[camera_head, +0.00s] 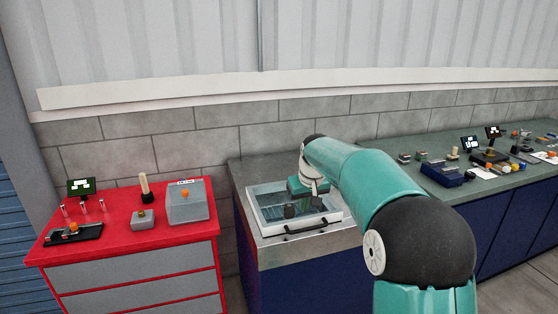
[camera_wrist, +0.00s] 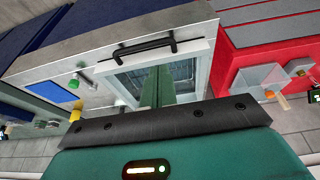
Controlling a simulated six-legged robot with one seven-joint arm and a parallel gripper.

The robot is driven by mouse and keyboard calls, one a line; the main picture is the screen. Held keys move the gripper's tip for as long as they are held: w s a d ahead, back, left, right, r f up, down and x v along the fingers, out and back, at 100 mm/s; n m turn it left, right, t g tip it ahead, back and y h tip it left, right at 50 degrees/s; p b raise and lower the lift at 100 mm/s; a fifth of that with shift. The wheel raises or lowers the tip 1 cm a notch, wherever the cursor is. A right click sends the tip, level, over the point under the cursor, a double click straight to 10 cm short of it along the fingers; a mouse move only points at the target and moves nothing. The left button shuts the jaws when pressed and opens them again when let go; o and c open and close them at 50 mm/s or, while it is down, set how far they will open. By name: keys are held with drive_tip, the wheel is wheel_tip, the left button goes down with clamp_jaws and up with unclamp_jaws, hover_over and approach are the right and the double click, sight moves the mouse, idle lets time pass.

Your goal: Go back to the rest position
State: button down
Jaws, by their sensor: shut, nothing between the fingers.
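My gripper (camera_head: 305,187) is over the glass-topped box (camera_head: 327,220) set in the metal counter, at the end of my teal arm. In the wrist view its two green fingers (camera_wrist: 158,80) lie side by side, shut and empty, in front of the box's window. The box has a pale frame and a black bar handle (camera_head: 306,227), which also shows in the wrist view (camera_wrist: 145,47). My arm hides part of the counter behind it. I cannot tell whether the fingertips touch the glass.
A red-topped cabinet (camera_head: 130,278) stands to the left, bearing a grey box (camera_head: 187,205), a wooden-handled tool (camera_head: 144,186) and a small screen (camera_head: 80,187). A long green-grey counter (camera_head: 440,130) with many small items runs right. A block wall (camera_head: 225,132) stands behind.

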drive_tip(key=s+d+r+m+t, duration=0.1)
drive_tip(key=s+r, duration=0.3)
drive_tip(key=s, duration=0.7)
drive_tip(key=s+d+r+m, duration=0.15)
drive_tip(key=s+r, duration=0.25)
drive_tip(key=s, duration=0.6)
drive_tip(key=s+d+f, duration=0.1)
drive_tip(key=s+f, duration=0.1)
drive_tip(key=s, duration=0.7)
drive_tip(key=s+d+f, duration=0.1)
drive_tip(key=s+f, duration=0.2)
drive_tip(key=s, duration=0.6)
drive_tip(key=shift+s+f+t+h, duration=0.15)
drive_tip(key=shift+s+t+h, duration=0.25)
drive_tip(key=shift+d+m, duration=0.15)
drive_tip(key=shift+m, duration=0.1)
